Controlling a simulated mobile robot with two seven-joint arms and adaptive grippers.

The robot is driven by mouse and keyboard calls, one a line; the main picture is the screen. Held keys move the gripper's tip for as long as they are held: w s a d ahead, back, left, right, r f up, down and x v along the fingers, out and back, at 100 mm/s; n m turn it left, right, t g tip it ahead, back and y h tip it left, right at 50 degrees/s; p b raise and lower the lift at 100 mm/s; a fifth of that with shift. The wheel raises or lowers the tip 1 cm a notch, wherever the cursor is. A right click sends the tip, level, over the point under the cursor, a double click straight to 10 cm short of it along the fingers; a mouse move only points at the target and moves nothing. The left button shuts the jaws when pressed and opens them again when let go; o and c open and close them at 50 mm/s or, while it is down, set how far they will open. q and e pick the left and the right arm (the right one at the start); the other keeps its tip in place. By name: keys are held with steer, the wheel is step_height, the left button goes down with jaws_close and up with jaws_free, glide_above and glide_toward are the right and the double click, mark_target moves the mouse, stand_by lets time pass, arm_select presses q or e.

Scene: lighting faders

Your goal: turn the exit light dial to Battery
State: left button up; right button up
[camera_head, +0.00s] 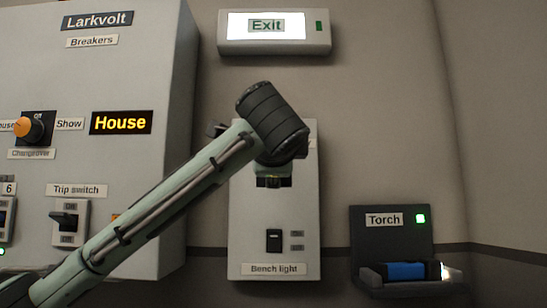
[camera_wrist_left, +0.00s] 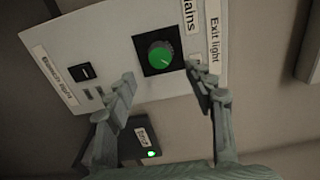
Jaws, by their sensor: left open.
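The exit light dial (camera_wrist_left: 160,56) is a green round knob on a black square plate, seen in the left wrist view. The labels Exit light (camera_wrist_left: 214,40) and Mains (camera_wrist_left: 190,15) show beside it. Any Battery label is hidden or unreadable, and I cannot tell the dial's pointer direction surely. My left gripper (camera_wrist_left: 164,88) is open, with one finger on either side of the dial in the picture, apart from it. In the head view my left wrist covers the dial and the upper part of its panel (camera_head: 243,240). My right gripper is not in view.
The exit sign (camera_head: 265,27) above is lit. A bench light switch (camera_head: 274,241) sits low on the same panel. A breaker cabinet (camera_head: 130,75) stands to the left. A torch (camera_head: 405,271) lies in a holder (camera_head: 390,240) at the lower right. The wall between is clear.

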arm_select(q)
steer(key=shift+s, duration=2.2)
